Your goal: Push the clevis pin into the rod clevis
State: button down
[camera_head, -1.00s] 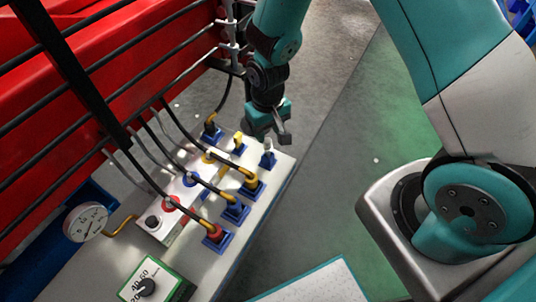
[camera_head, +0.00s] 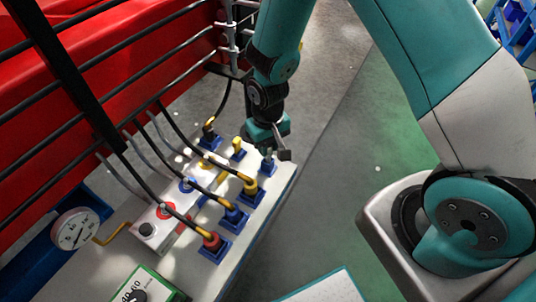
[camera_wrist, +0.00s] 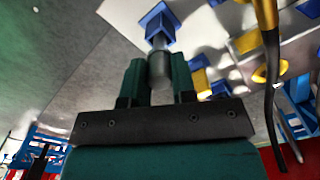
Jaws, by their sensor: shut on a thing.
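A grey cylindrical piece, apparently the clevis pin (camera_wrist: 160,71), stands between the fingers of my gripper (camera_wrist: 158,66) in the wrist view. My gripper is shut on it. The pin's lower end is at or in a blue holder (camera_wrist: 157,24); I cannot tell how deep it sits. In the head view my gripper (camera_head: 274,146) is low over that blue holder (camera_head: 268,168) at the far right corner of the bench board, and it hides most of the pin. I cannot make out the rod clevis with certainty.
Several blue holders with black hoses and yellow or red collars (camera_head: 250,188) stand close to the left. A yellow piece (camera_head: 237,148) sits in a holder beside my gripper. A gauge (camera_head: 73,231) and a green-framed dial box (camera_head: 140,291) lie nearer.

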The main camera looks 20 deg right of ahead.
jog(key=shift+r+p, duration=2.8)
jog(key=shift+r, duration=0.65)
